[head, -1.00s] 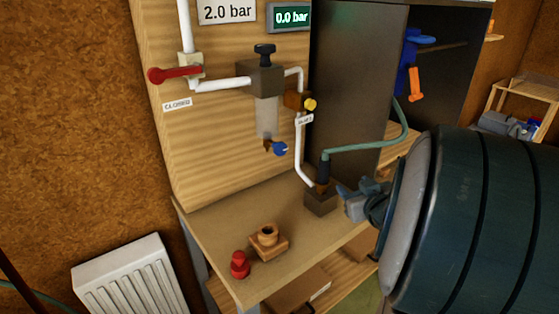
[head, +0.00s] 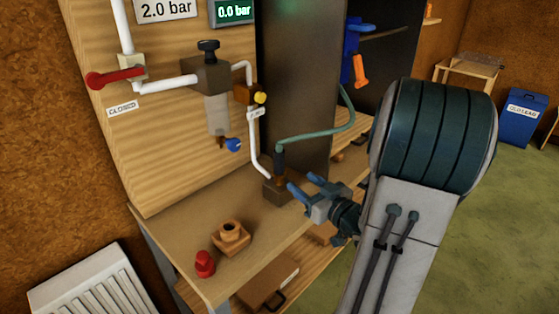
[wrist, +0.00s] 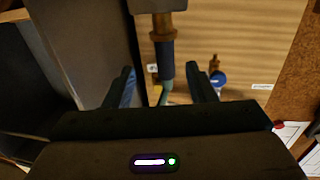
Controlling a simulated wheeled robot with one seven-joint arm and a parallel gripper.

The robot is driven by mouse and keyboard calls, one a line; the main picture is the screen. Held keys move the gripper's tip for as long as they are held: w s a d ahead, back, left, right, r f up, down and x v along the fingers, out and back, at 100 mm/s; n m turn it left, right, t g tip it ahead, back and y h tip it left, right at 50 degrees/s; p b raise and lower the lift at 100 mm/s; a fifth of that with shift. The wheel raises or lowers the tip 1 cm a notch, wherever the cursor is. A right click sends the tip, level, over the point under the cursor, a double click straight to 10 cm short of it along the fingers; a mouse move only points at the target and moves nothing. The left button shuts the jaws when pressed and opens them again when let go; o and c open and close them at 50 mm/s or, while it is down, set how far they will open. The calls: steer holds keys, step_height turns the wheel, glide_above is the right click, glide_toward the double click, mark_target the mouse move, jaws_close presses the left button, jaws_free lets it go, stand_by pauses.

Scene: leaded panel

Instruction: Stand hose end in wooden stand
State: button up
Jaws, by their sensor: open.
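The hose end (head: 280,162) is a dark sleeve with a brown collar, standing upright on a dark block (head: 278,191) on the bench. A green hose bends away from its top to the right. My gripper (head: 308,188) is open and empty, just right of the hose end, with its blue fingers pointing towards it. In the wrist view the hose end (wrist: 164,45) appears upside down, centred between the open fingers (wrist: 163,84) and beyond them; I see no contact. The wooden stand (head: 231,238) is a small square base with a round, open collar, empty on the bench's front left.
A red cap-like piece (head: 205,264) stands left of the wooden stand. White pipes, a red-handled valve (head: 115,78) and gauge signs are on the back board. A dark cabinet panel (head: 295,90) rises behind the hose end. The bench between block and stand is clear.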

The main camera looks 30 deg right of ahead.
mark_target(283, 169)
steer(key=w, duration=0.2)
steer(key=w+a, duration=0.1)
steer(key=w, duration=0.1)
steer(key=shift+w, duration=0.4)
steer(key=shift+w+a+r+p, duration=0.1)
steer(key=shift+w+a+p, duration=0.15)
steer(key=shift+w, duration=0.6)
steer(key=shift+w+a+p, duration=0.2)
steer(key=shift+w+a, duration=0.05)
steer(key=shift+w, duration=0.6)
steer(key=shift+w+a+r+p, duration=0.1)
steer(key=shift+w+a+p, duration=0.15)
steer(key=shift+w, duration=0.6)
jaws_close()
